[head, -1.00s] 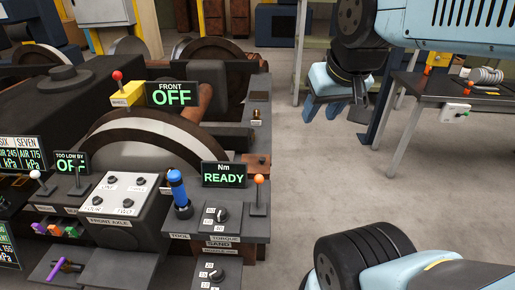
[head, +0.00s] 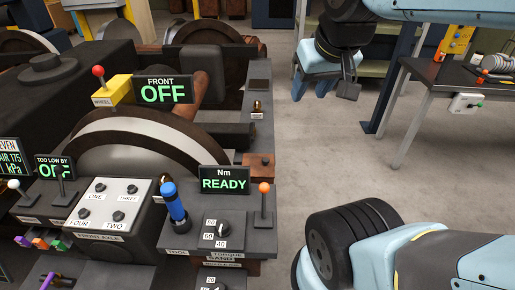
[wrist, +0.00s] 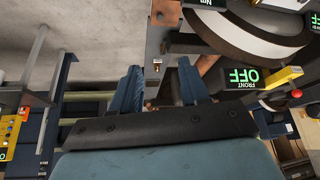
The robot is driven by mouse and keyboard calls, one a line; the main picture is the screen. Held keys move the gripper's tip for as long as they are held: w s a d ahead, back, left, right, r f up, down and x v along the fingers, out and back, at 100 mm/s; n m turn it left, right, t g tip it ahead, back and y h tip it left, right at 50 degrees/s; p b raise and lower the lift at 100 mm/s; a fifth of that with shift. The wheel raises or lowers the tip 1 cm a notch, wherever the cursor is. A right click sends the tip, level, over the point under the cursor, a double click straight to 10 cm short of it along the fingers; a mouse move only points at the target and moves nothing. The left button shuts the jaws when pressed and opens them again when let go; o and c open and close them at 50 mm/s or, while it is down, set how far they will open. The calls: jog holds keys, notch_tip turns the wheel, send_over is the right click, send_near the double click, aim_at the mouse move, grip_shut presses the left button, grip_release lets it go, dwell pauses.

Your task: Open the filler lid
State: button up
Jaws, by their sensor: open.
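I cannot make out with certainty which part is the filler lid; no lid is clearly labelled. A small brass fitting (head: 257,106) with a label stands on the dark ledge right of the wheel, and it also shows in the wrist view (wrist: 157,67). A reddish-brown block (head: 259,168) sits nearer on the same side. My gripper (head: 318,86) hangs over the floor to the right of the ledge, apart from it. In the wrist view its two blue fingers (wrist: 160,88) are spread with nothing held between them.
The front display (head: 163,91) reads OFF and the torque display (head: 223,180) reads READY. A blue-handled tool (head: 173,203) and an orange-knobbed lever (head: 264,205) stand up from the console. A workbench (head: 455,78) is at the right. The floor between (head: 330,150) is clear.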

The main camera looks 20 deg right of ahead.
jog(key=shift+o, duration=1.1)
jog(key=shift+w+f+n, duration=0.1)
jog(key=shift+w+n, duration=0.2)
jog(key=shift+w, duration=0.1)
jog(key=n+g, duration=0.6)
jog(key=n, duration=2.1)
send_over(265, 158)
notch_tip(265, 158, down, 30)
notch_tip(265, 158, down, 13)
jog(key=shift+s+r, duration=0.1)
jog(key=shift+c, duration=0.2)
grip_shut()
